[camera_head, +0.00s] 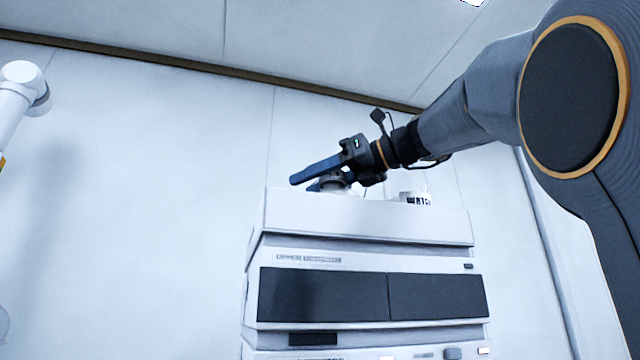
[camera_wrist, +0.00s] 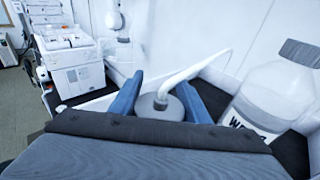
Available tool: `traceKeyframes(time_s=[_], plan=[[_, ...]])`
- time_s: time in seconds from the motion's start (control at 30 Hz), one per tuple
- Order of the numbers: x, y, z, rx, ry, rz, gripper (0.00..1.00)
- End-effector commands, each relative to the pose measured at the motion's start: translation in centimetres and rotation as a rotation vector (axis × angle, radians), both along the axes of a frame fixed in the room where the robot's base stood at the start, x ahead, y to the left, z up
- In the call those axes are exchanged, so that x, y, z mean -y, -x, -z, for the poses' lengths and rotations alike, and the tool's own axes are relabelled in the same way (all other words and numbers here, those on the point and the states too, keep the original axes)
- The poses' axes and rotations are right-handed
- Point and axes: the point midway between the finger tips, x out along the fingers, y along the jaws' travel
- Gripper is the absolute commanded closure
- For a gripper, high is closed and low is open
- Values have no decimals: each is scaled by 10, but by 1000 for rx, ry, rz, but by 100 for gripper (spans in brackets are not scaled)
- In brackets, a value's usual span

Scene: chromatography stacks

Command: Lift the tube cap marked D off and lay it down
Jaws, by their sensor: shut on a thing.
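My gripper (camera_head: 308,183) is over the tray on top of the instrument stack, its blue fingers lying nearly level. In the wrist view, the two blue fingers stand on either side of a grey round tube cap (camera_wrist: 161,107) and are shut on it. A white tube (camera_wrist: 190,74) rises from the cap's top and curves off to the right. In the head view, the cap (camera_head: 334,183) shows partly beneath the fingers. No letter D is readable on it. Whatever is below the cap is hidden by the tray wall and my gripper.
The tray's front wall (camera_head: 365,220) tops the white instrument stack (camera_head: 365,256). Another white instrument (camera_wrist: 76,68) stands farther off to the left. A white jointed arm (camera_head: 20,90) is at far left.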

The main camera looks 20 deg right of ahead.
Motion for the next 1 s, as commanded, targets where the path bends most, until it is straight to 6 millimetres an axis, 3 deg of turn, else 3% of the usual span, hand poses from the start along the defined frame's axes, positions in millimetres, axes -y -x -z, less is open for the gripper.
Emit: traceKeyframes(time_s=[0.37, 0.7, 1.0], plan=[[1, -1, -21, 2, 2, 1, 81], [1, -1, -72, 2, 2, 0, 81], [0, -1, -96, 0, 0, -1, 81]])
